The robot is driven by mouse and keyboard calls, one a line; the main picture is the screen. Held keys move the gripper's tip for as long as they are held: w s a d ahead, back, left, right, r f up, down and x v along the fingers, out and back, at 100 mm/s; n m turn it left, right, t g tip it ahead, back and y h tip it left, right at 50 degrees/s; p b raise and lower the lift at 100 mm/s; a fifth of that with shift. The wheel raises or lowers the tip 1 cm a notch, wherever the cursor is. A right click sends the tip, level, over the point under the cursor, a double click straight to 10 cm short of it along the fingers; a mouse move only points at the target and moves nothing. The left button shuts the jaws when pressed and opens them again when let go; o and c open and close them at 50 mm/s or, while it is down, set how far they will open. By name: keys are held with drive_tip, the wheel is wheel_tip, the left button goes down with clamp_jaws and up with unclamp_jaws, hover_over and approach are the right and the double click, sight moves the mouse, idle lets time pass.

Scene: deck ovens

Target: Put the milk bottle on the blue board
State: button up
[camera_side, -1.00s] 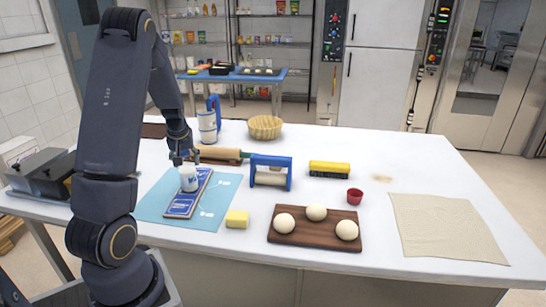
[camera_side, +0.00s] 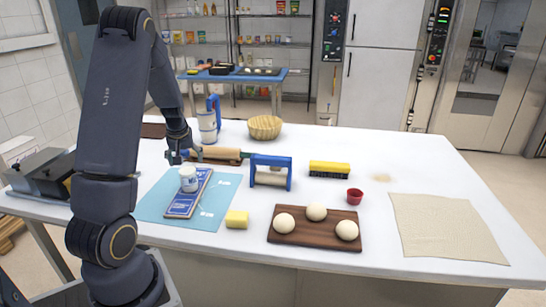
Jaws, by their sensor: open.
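The milk bottle (camera_side: 188,179) is a small white bottle with a blue band. It stands upright on the blue board (camera_side: 183,205), toward the board's far end. The board is a narrow blue slab with white markings, lying on a light blue mat (camera_side: 220,197). My gripper (camera_side: 184,160) is open just above and behind the bottle, and looks clear of it. The exact gap between the fingertips and the bottle top is hard to judge.
Close by are a rolling pin (camera_side: 222,153), a blue-framed roller (camera_side: 271,172) and a yellow block (camera_side: 237,219). A brown board (camera_side: 314,238) holds dough balls.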

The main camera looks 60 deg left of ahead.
drive_tip(key=v, duration=1.1)
drive_tip(key=w+d+r+m+t+h, duration=0.1)
drive_tip(key=w+d+r+m+t, duration=0.15)
drive_tip(key=d, duration=0.75)
drive_tip(key=s+d+r+m+h, duration=0.1)
drive_tip(key=s+d+m, duration=0.1)
drive_tip(key=d, duration=0.6)
drive_tip(key=s+d+r+m+t+h, duration=0.1)
drive_tip(key=s+d+m, duration=0.1)
drive_tip(key=d+m, duration=0.3)
drive_tip(key=s+d+r+m+h, duration=0.1)
drive_tip(key=d+m, duration=0.3)
drive_tip(key=d, duration=0.7)
drive_tip(key=shift+s+d+r, duration=0.25)
drive_tip(key=shift+s, duration=0.3)
